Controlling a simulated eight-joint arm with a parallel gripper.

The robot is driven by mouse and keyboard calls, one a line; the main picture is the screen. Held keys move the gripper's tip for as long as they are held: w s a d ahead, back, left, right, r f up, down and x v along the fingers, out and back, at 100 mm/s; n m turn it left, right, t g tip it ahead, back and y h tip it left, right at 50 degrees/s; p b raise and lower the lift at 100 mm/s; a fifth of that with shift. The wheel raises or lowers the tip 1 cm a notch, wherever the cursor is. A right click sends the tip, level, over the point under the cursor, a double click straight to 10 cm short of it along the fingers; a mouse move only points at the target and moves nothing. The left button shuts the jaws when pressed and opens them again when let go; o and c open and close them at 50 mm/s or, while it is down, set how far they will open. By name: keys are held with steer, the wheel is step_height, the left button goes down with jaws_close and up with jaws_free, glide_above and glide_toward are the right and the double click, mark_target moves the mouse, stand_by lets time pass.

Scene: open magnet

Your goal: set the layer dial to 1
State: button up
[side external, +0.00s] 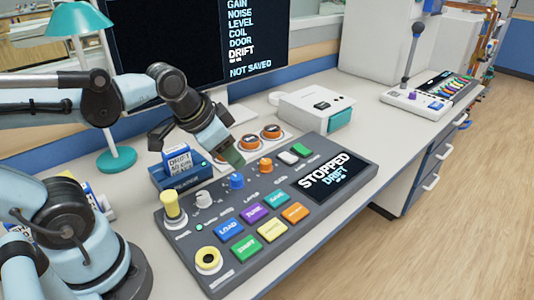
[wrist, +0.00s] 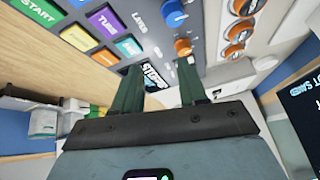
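The grey control panel (side external: 222,262) lies on the bench and carries a row of dials. The blue dial (side external: 236,181) stands beside a label that appears to read LAYER; it also shows at the top of the wrist view (wrist: 174,14). Its number setting is too small to read. An orange dial (side external: 265,167) is to its right, also in the wrist view (wrist: 183,47). My gripper (side external: 234,157) hangs tilted just above and behind the blue dial, apparently clear of it. In the wrist view my gripper's (wrist: 158,68) two green fingers are apart with nothing between them.
A white knob (side external: 204,199) and a yellow knob (side external: 172,207) stand left of the blue dial. Coloured buttons (side external: 254,214) and a STOPPED DRIFT display (side external: 326,176) are on the panel. Orange-ringed parts (side external: 272,132) and a blue box (side external: 172,178) stand behind it.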

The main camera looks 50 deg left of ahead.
mark_target(237, 178)
steer(key=shift+o, duration=1.1)
steer(key=m+g, duration=0.1)
steer(key=m, duration=0.1)
steer(key=w+a+r+m+g, duration=0.1)
steer(key=m, duration=0.1)
steer(key=w+m+g, duration=0.1)
steer(key=m, duration=0.1)
steer(key=shift+a+r, duration=0.35)
steer(key=shift+a, duration=0.05)
steer(key=shift+w+a+f+m+g, duration=0.35)
steer(key=shift+f+m, duration=0.65)
steer(key=shift+f, duration=0.9)
steer(key=shift+w+a+f+m+g, duration=0.2)
steer(key=shift+f+m+g, duration=0.3)
steer(key=shift+f+m, duration=0.95)
steer(key=shift+w+a+f+m+g, duration=0.25)
steer(key=shift+f+m+g, duration=0.25)
steer(key=shift+f, duration=1.85)
steer(key=c, duration=1.1)
steer(key=shift+o, duration=0.2)
